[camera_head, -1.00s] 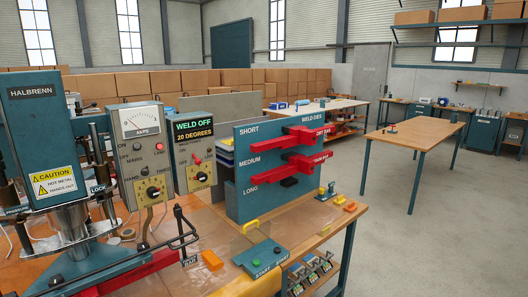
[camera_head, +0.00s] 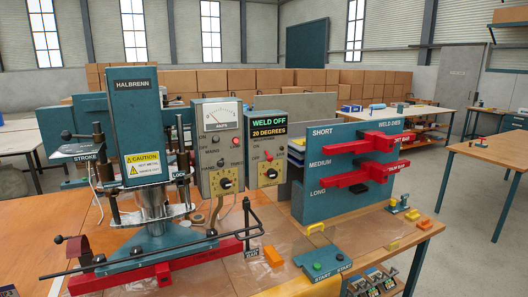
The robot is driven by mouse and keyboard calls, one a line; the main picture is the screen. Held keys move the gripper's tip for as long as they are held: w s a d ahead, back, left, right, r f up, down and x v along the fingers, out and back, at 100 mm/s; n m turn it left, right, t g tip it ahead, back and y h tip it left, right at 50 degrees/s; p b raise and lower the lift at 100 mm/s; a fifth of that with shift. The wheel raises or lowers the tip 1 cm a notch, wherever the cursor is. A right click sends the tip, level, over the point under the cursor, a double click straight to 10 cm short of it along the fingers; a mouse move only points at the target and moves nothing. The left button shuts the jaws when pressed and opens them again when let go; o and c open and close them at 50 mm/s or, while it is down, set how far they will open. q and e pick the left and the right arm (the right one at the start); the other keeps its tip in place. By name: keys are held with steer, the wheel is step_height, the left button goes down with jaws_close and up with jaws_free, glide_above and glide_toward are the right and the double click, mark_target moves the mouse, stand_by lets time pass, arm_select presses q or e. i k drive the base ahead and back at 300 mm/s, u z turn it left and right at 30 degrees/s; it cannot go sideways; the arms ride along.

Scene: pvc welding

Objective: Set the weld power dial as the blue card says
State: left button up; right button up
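The welding press marked HALBRENN (camera_head: 133,84) stands at left on the bench. To its right is a grey control box (camera_head: 218,150) with an AMPS meter (camera_head: 221,117) and a black knob on a yellow dial plate (camera_head: 227,183). A second box beside it has a screen (camera_head: 268,127) reading WELD OFF, 20 DEGREES, a red-tipped switch (camera_head: 268,155) and another black knob on a yellow plate (camera_head: 271,174). The dial markings are too small to read, and I cannot tell which is the weld power dial. I cannot make out a blue card. Neither gripper is in view.
A blue rack (camera_head: 340,172) marked SHORT, MEDIUM, LONG holds red weld dies (camera_head: 370,144). A red bar (camera_head: 170,268) runs along the press base.

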mark_target(272, 173)
steer(key=u, duration=0.55)
steer(key=i, duration=1.1)
steer(key=z, duration=0.45)
